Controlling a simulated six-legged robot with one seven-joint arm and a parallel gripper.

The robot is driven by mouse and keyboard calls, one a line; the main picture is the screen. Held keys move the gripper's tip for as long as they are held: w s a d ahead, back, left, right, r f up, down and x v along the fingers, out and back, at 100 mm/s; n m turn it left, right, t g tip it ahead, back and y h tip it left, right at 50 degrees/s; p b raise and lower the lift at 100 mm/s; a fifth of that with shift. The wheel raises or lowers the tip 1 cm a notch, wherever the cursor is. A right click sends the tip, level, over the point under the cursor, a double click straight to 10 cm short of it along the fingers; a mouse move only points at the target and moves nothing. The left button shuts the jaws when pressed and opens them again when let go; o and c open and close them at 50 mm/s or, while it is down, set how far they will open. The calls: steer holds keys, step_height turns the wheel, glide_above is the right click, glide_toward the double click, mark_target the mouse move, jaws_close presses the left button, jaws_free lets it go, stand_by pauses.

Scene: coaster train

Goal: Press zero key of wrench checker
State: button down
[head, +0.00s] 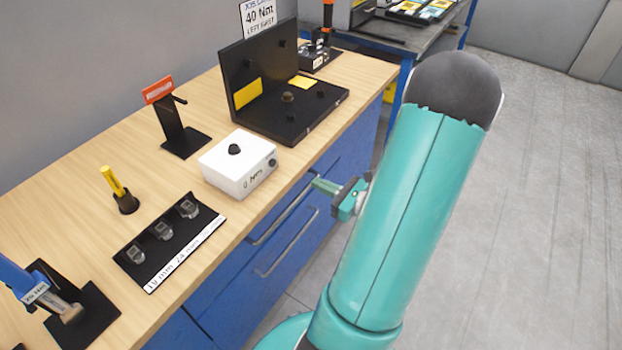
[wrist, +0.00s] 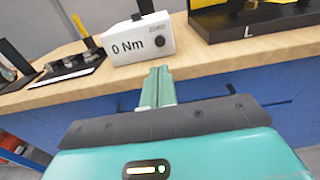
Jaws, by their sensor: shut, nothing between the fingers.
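The wrench checker is a white box (head: 238,164) near the bench's front edge in the head view, with a black knob on top. In the wrist view the white box (wrist: 138,45) shows "0 Nm" on its front face. The zero key (wrist: 157,44) is a dark round button at the right of that face, under small "ZERO" lettering. It also shows in the head view (head: 272,163). My gripper (head: 318,187) is shut and empty, in front of the bench edge and apart from the checker. In the wrist view its fingertips (wrist: 158,70) point toward the box, below the key.
A black fixture (head: 330,92) with yellow pads stands right of the checker. A black stand with a red top (head: 158,90) is behind it. A socket tray (head: 150,268), yellow tool (head: 112,180) and blue-handled wrench (head: 20,280) are left.

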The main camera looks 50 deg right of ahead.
mark_target(274, 163)
steer(key=w, duration=0.8)
steer(key=w+a, duration=0.1)
steer(key=w, duration=0.3)
steer(key=shift+w+f, duration=0.15)
steer(key=shift+f, duration=0.05)
